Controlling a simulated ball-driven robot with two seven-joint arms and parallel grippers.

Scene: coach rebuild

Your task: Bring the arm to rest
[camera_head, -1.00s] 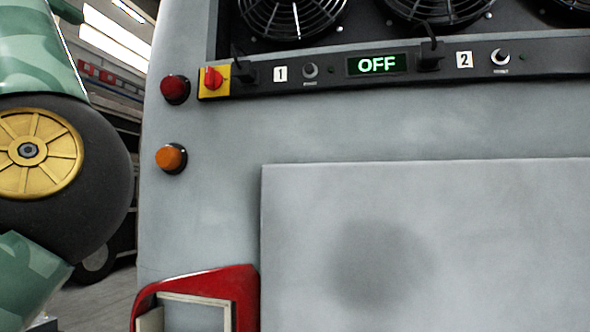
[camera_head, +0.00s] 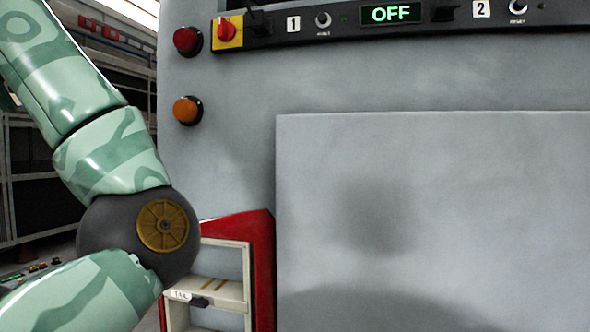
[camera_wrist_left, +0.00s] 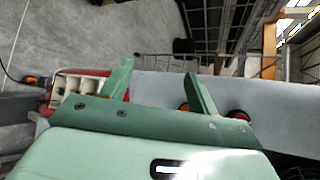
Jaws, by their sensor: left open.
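My left arm (camera_head: 115,155) comes in from the left in the head view, bent at a dark elbow joint with a gold wheel-like cap (camera_head: 162,225). Its lower link runs off the bottom left, so the hand is not seen there. In the left wrist view my left gripper (camera_wrist_left: 158,72) has its two green fingers apart, with nothing between them. Past the fingers are grey floor and a pale coach panel. My right gripper is in neither view.
The grey coach panel (camera_head: 400,90) fills the head view, with a red lamp (camera_head: 187,40), an orange lamp (camera_head: 187,110), a red-yellow switch (camera_head: 227,31) and a display reading OFF (camera_head: 390,13). A red-framed opening (camera_head: 262,265) is right of my elbow. Shelving (camera_head: 35,170) stands at left.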

